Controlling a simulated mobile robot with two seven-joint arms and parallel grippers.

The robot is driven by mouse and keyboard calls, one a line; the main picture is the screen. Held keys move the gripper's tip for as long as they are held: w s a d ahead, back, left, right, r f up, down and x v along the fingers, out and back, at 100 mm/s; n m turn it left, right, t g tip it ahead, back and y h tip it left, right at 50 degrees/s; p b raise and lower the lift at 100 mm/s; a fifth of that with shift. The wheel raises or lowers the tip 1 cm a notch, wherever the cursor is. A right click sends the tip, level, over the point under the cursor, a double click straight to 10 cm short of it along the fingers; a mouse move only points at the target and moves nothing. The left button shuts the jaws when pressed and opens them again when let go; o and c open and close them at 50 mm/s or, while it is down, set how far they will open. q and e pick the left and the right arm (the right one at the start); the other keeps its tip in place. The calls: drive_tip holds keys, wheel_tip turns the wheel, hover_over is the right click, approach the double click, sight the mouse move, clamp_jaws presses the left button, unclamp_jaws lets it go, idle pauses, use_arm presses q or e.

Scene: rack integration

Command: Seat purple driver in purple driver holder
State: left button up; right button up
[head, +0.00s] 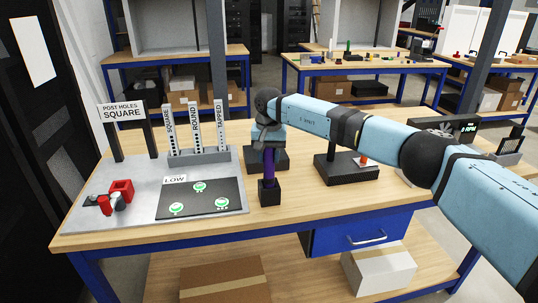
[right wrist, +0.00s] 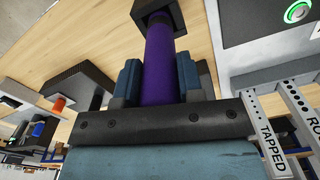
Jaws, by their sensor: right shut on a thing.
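The purple driver (head: 270,167) stands about upright in the head view, with its lower end at the top of a small black square holder (head: 270,195). My right gripper (head: 268,145) is above the holder and shut on the driver. In the right wrist view the purple driver (right wrist: 158,60) lies between the two fingers. Its far end reaches the mouth of the black holder (right wrist: 178,14) and looks to be inside it; how deep I cannot tell. My left gripper is not in view.
A grey board (head: 100,225) with signs and a black pad marked LOW lies to the left. Upright SQUARE, ROUND and TAPPED strips (head: 195,130) stand at its back. A black stand with an orange part (head: 350,168) is to the right.

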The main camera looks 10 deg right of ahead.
use_arm(q)
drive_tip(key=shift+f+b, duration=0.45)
drive_tip(key=shift+b, duration=0.1)
use_arm(e)
drive_tip(key=shift+f, duration=0.95)
drive_tip(key=o, duration=1.2)
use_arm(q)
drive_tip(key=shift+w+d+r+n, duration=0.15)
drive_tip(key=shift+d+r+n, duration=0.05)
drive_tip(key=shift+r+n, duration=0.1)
use_arm(e)
wheel_tip(320, 180, up, 14)
